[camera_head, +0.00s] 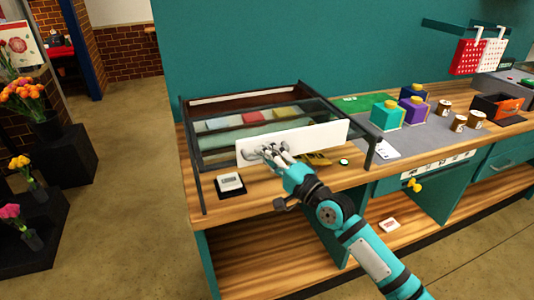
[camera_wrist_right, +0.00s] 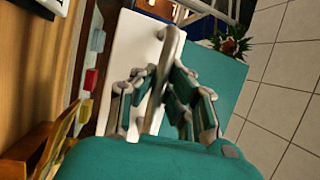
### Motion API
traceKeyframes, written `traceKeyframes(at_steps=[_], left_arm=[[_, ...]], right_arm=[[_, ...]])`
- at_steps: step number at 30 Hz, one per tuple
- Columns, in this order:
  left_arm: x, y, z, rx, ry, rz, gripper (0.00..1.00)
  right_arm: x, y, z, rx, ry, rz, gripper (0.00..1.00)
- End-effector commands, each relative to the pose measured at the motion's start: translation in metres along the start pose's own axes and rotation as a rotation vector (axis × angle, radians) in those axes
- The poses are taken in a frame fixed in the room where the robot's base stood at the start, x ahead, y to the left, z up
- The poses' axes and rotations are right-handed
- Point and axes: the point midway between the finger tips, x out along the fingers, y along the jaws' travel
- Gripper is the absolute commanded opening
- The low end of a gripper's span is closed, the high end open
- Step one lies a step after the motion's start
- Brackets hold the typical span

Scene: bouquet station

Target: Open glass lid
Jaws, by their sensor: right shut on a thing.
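The glass lid (camera_head: 245,131) is part of a dark-framed case on the left end of the wooden counter. A white panel (camera_head: 316,134) runs along its front and bears a grey bar handle. My right gripper (camera_head: 272,151) is at the left part of this panel, shut on the handle. In the right wrist view, the fingers (camera_wrist_right: 158,95) close around the grey handle (camera_wrist_right: 170,48), beside the white panel (camera_wrist_right: 133,50). How far the lid is raised is hard to tell. My left gripper is not in view.
Coloured pieces (camera_head: 282,113) show inside the case. A small white device on a black pad (camera_head: 230,183) sits at the counter's front left. Teal and purple boxes (camera_head: 386,115) and small brown jars (camera_head: 458,123) stand to the right on a grey mat (camera_head: 428,136).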

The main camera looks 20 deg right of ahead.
Motion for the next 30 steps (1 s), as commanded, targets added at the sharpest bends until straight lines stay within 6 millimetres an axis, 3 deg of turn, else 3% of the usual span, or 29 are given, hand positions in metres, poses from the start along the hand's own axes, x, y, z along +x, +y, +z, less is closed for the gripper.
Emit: traceKeyframes(at_steps=[2,3,9,20,30], left_arm=[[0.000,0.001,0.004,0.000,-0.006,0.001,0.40],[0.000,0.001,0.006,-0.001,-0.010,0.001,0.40],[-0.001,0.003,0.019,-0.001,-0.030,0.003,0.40],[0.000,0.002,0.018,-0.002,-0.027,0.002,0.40],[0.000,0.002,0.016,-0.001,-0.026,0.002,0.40]], right_arm=[[0.000,0.003,0.000,-0.003,0.000,0.008,0.00],[0.000,0.003,0.000,-0.003,0.000,0.007,0.11],[0.000,0.002,0.000,-0.002,0.000,0.005,0.36],[-0.007,0.002,0.000,-0.001,0.000,0.003,0.36],[-0.074,0.003,0.000,-0.004,-0.002,0.008,0.36]])
